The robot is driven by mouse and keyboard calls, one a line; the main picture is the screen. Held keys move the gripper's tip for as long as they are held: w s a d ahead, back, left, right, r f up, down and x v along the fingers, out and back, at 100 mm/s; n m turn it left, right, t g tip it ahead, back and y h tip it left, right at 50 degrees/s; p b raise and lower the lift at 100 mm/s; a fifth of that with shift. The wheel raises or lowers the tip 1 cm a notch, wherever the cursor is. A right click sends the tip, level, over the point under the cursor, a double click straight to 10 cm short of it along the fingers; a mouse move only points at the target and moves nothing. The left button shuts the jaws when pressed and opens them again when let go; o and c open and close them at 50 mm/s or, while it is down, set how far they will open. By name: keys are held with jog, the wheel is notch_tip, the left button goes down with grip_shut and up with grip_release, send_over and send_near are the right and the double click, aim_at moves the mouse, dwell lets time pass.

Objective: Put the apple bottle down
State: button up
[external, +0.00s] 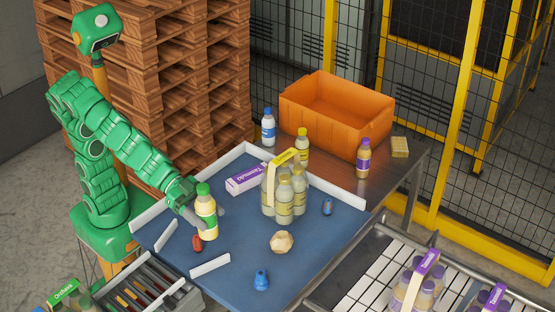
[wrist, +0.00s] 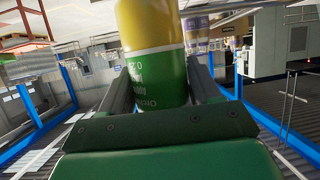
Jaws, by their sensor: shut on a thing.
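A red object (external: 197,243) lies close beside the bottle. A multipack of yellow-labelled bottles (external: 284,199), a purple-and-white carton (external: 248,178), a beige crumpled ball (external: 281,242) and blue objects (external: 261,280) are farther right. White rails (external: 210,265) edge the table. An orange crate (external: 337,110) stands behind.

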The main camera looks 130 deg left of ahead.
jog(key=s+f+n+y, duration=0.1)
jog(key=s+n+y, duration=0.25)
jog(key=s, duration=0.75)
jog(key=s+a+r+n+g+y, duration=0.1)
jog(key=s+a+n+g+y, duration=0.15)
jog(key=s+a, duration=0.35)
jog(key=s+a+r+n+g+y, duration=0.1)
jog(key=s+a+n+g+y, duration=0.2)
jog(key=s, duration=0.6)
jog(key=shift+t+y, duration=0.3)
jog(key=shift+t, duration=0.05)
jog(key=shift+w+a+f, duration=0.6)
jog(key=shift+w+f, duration=1.5)
jog(key=shift+w, duration=0.2)
jog(key=shift+w+a+f, duration=0.65)
jog(key=shift+w+f, duration=1.4)
jog(key=shift+w, duration=0.2)
jog(key=shift+w+a+f, duration=0.6)
jog(key=shift+w+f, duration=1.5)
jog(key=shift+w, duration=0.2)
jog(key=shift+f, duration=0.1)
jog(key=o, duration=1.3)
jog(key=shift+c, duration=0.2)
